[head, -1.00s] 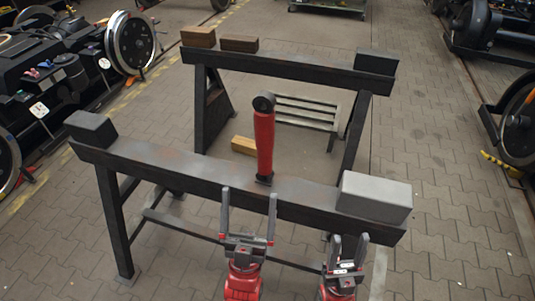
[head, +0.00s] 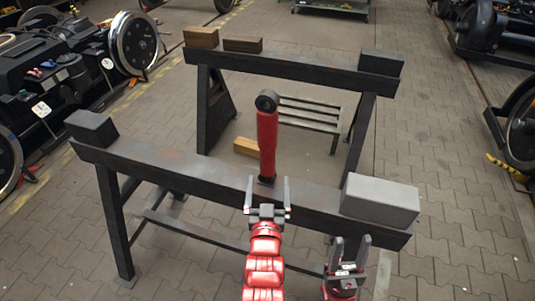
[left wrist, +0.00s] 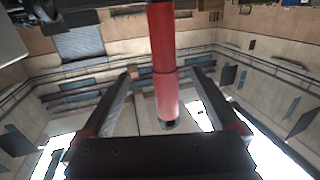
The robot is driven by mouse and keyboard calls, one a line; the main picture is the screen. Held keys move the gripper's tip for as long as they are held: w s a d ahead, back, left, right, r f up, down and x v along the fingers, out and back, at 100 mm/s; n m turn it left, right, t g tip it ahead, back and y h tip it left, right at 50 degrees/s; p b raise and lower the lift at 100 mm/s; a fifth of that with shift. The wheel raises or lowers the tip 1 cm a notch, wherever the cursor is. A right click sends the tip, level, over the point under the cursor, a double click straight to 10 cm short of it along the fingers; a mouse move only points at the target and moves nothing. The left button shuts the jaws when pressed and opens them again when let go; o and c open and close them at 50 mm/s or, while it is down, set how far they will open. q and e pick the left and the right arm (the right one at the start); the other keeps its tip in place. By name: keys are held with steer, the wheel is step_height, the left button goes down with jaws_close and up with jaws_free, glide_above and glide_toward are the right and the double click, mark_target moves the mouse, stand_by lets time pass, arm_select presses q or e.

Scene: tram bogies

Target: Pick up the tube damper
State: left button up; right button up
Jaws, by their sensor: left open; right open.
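The red tube damper (head: 267,140) stands upright on the front dark trestle beam (head: 150,155), with a black eye at its top. My left gripper (head: 268,190) is open and empty, in front of the damper's lower end. In the left wrist view the damper (left wrist: 163,60) runs down from the top edge and shows between the two spread fingers (left wrist: 165,80). I cannot tell whether it lies fully between the fingertips. My right gripper (head: 348,248) is open and empty, low in front of the beam's right part.
A grey block (head: 380,200) sits on the front beam to the right, a dark block (head: 91,128) at its left end. A rear trestle beam (head: 290,65) carries wooden blocks (head: 201,37).

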mark_target(267, 159)
arm_select(q)
steer(key=w, duration=0.6)
steer(key=shift+w+d, duration=0.1)
steer(key=shift+w, duration=0.15)
steer(key=w, duration=0.1)
steer(key=w+p, duration=0.1)
steer(key=w, duration=0.2)
steer(key=shift+w+a+r, duration=0.1)
steer(key=shift+w+a, duration=0.15)
steer(key=shift+w, duration=0.3)
steer(key=shift+c, duration=0.2)
jaws_close()
